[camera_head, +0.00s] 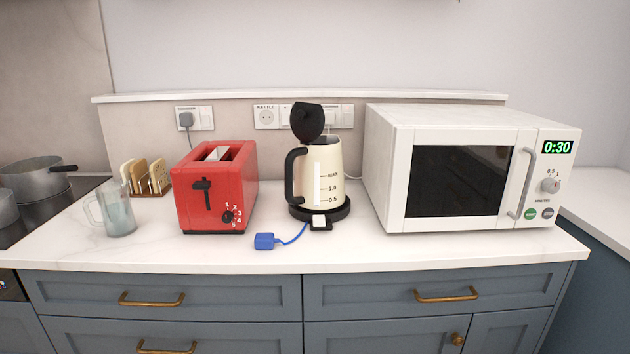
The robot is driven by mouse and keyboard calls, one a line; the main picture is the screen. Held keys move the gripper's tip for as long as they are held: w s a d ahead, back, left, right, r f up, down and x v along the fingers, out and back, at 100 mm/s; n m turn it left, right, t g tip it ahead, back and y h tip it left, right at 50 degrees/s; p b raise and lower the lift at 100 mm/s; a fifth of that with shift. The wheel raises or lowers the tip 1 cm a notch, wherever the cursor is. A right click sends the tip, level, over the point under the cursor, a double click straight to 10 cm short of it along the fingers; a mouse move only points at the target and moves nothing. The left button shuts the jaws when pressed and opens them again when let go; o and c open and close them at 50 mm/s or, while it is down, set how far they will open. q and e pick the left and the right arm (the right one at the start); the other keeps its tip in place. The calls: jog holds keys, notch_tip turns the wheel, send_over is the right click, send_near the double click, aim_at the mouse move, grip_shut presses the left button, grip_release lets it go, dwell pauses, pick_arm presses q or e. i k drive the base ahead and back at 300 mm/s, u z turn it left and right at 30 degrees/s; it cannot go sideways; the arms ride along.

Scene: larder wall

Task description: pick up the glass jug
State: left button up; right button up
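The glass jug (119,214) stands upright on the white counter, left of the red toaster. It is clear, with its handle towards the left, and looks partly filled with pale bluish liquid. Neither of my grippers shows in the head view.
The red toaster (216,188) is just right of the jug; a toast rack (146,178) with bread is behind it. The hob with a pot (35,177) is left. The counter front (170,252) is clear.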

aim_at(119, 219)
jog(key=u, duration=2.75)
jog(key=i, duration=2.55)
jog(key=z, duration=1.85)
